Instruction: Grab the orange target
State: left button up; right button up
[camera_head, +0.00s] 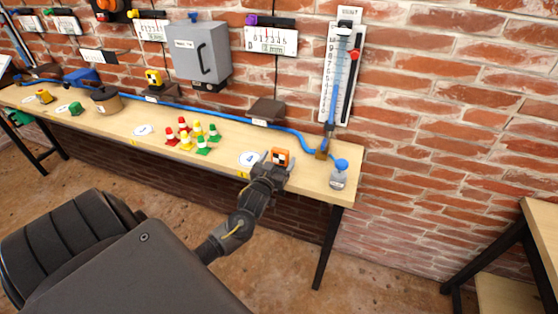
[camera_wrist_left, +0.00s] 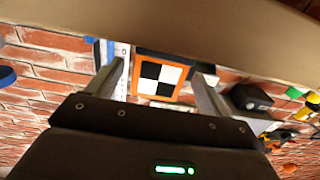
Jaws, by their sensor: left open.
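The orange target (camera_head: 281,156) is a small orange block with a black-and-white checker face. It stands near the right end of the wooden bench, beside a white disc marked 4 (camera_head: 249,159). My left gripper (camera_head: 275,164) is at the bench's front edge, right by the target. In the left wrist view the target (camera_wrist_left: 160,77) shows between the two spread fingers of my left gripper (camera_wrist_left: 158,70), with gaps at both sides. I cannot tell how deep it sits between them. My right gripper is not in view.
Several small red, yellow and green cones (camera_head: 187,138) stand left of the target. A grey weight with a blue knob (camera_head: 340,174) stands to its right. A blue hose (camera_head: 232,118) runs along the back. A brick wall with gauges and a grey box (camera_head: 200,52) rises behind.

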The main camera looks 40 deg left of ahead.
aim_at(279, 159)
pick_arm(q)
jog(key=x, duration=0.3)
jog(key=shift+w+f+p, duration=0.1)
jog(key=shift+w+p, duration=0.2)
jog(key=shift+w, duration=0.05)
jog(key=c, duration=1.1)
jog(key=shift+c, duration=0.4)
